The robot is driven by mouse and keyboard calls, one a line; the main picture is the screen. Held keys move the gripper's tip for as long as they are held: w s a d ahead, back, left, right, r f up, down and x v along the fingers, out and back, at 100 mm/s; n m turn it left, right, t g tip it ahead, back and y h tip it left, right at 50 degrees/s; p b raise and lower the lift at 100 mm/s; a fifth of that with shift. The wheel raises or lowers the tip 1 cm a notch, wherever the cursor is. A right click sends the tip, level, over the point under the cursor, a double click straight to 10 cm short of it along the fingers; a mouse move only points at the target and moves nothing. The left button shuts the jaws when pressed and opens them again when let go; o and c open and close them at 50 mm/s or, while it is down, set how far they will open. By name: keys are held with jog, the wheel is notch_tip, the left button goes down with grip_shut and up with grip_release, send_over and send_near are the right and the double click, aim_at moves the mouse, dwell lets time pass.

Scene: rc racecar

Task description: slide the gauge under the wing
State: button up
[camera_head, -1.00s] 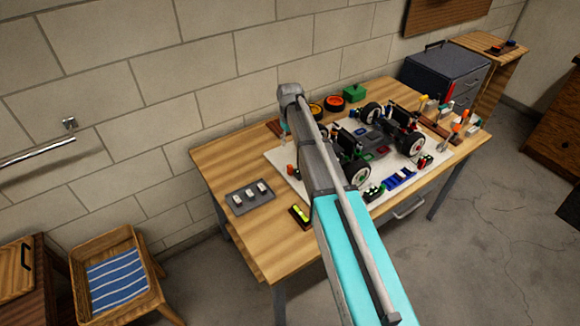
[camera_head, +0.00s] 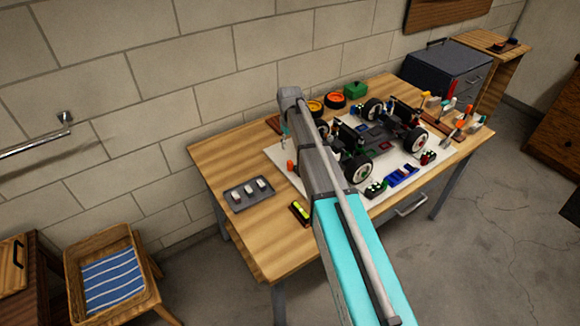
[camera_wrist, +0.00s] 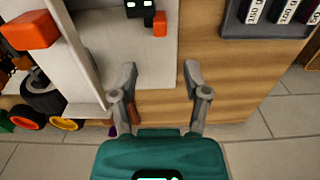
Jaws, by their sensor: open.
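A small dark block with two white marks (camera_wrist: 138,8) and an orange piece (camera_wrist: 160,24) lie on the board; I cannot tell whether either is the gauge. In the head view the wheeled car (camera_head: 385,135) sits on the board, and my arm hides part of it.
A grey tray (camera_head: 232,207) of white weights lies left of the board. A yellow-green piece on a dark base (camera_head: 300,211) lies near the table's front edge. Orange rings (camera_head: 335,100) and a green box (camera_head: 355,90) stand at the back. Bare table (camera_head: 215,155) is free at left.

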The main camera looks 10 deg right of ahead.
aim_at(290, 162)
jog(key=shift+f+b, duration=4.7)
jog(key=shift+f, duration=0.25)
grip_shut()
